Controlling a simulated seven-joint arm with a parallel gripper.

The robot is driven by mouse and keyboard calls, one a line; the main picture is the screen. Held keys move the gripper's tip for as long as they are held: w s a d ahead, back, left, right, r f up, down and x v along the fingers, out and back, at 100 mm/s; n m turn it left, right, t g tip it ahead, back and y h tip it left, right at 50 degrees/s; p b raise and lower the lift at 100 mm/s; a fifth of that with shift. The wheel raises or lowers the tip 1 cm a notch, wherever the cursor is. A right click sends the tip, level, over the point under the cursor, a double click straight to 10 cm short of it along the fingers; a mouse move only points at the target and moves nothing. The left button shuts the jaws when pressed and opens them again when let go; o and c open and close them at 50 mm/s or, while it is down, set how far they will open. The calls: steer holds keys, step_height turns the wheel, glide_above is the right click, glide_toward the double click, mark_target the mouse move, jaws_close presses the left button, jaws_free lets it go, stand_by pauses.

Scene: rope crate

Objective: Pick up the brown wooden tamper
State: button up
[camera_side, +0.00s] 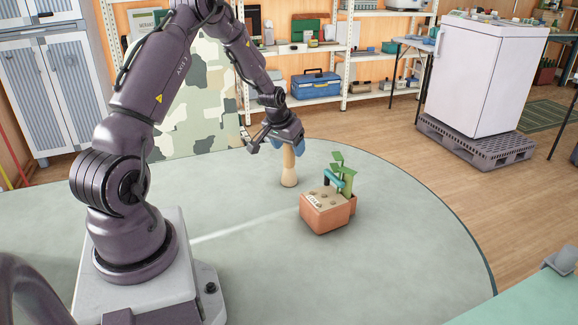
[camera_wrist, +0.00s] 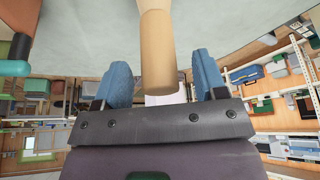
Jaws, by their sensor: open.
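The brown wooden tamper (camera_side: 289,170) stands upright on the round grey-green table, with a pale, wider lower end. In the wrist view the tamper's handle (camera_wrist: 157,50) lies between the two blue fingertips of my gripper (camera_wrist: 163,75). Gaps show on both sides of the handle, so the fingers do not appear to touch it.
A terracotta planter box (camera_side: 326,212) with green plants and a teal piece stands right of the tamper, close by. The table (camera_side: 400,260) is clear to the front and right. Shelves and a white cabinet (camera_side: 490,75) stand well behind.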

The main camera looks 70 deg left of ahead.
steer(key=shift+w+a+f, duration=0.1)
steer(key=shift+w+f, duration=0.05)
steer(key=shift+f, duration=0.3)
steer(key=shift+c, duration=0.2)
jaws_close()
steer(key=shift+r, duration=0.15)
